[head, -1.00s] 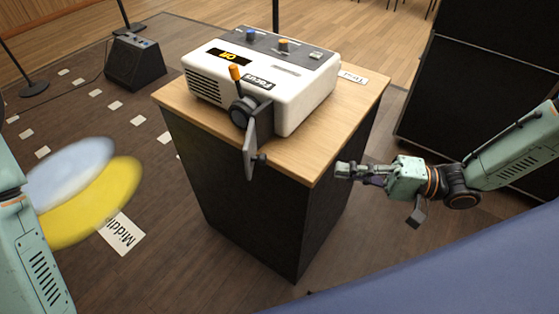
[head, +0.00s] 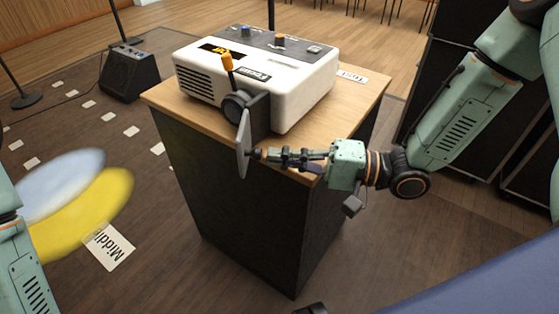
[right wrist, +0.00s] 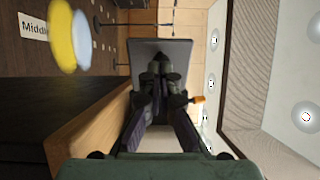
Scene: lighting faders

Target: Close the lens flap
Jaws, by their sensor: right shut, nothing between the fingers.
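The white projector (head: 265,75) stands on a wooden-topped cabinet. Its grey lens flap (head: 243,145) stands open at the front, swung out from the dark lens (head: 237,105). My right gripper (head: 262,154) is shut and empty, its fingertips at the flap's right face, by the small knob. The head view does not settle whether they touch. In the right wrist view the shut fingertips (right wrist: 160,62) lie in front of the flap (right wrist: 178,48) and hide its middle. My left arm shows at the left edge; its gripper is out of view.
An orange-tipped lever (head: 227,62) rises above the lens. A black speaker (head: 128,73) stands on the floor at the left. Dark cases stand at the right.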

